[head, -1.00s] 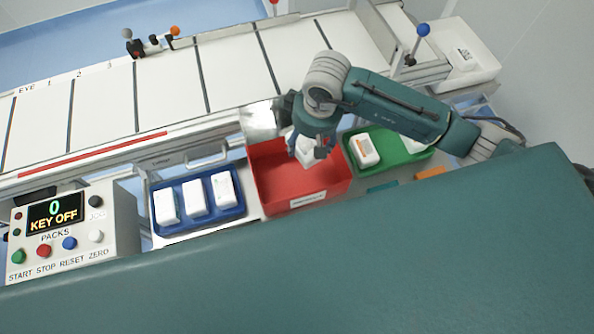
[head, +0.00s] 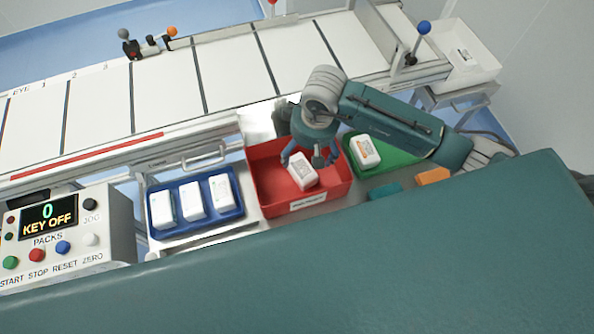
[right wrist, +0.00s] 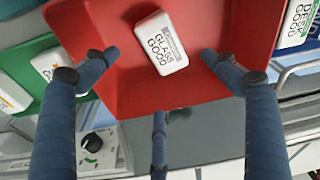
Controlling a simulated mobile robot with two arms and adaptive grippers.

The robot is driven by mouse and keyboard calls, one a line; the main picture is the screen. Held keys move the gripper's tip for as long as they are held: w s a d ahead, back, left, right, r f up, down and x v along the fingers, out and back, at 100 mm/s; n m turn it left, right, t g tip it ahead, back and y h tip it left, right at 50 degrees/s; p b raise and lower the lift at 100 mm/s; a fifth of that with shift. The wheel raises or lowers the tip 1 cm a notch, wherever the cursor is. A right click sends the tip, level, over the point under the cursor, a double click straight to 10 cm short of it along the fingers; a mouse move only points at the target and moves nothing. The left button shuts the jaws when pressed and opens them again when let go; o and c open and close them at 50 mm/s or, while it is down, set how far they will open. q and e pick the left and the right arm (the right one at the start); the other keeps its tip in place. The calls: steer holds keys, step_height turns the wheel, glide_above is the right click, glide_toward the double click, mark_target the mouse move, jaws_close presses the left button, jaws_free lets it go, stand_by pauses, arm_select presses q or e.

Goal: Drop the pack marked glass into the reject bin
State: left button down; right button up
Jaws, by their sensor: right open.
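The white pack marked glass (head: 301,171) lies in the red bin (head: 327,192). In the right wrist view its print reads "GLASS GOOD" on the pack (right wrist: 162,43), which lies face up on the floor of the bin (right wrist: 112,18). My right gripper (head: 309,158) is over the bin. Its fingers are spread wide around the pack's place and stand apart from it, so it is open and empty. The label on the bin's front is too small to read. My left gripper is not in view.
A blue tray (head: 179,222) with three white packs stands left of the bin. A green tray (head: 404,155) with a white pack (head: 365,153) stands to its right. The conveyor (head: 160,95) runs behind. A control box (head: 75,235) reads "KEY OFF" at the left.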

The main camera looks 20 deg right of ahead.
steer(key=shift+r, duration=0.4)
step_height(320, 180, up, 11)
steer(key=s, duration=0.1)
steer(key=shift+s+d, duration=0.25)
steer(key=shift+s, duration=0.1)
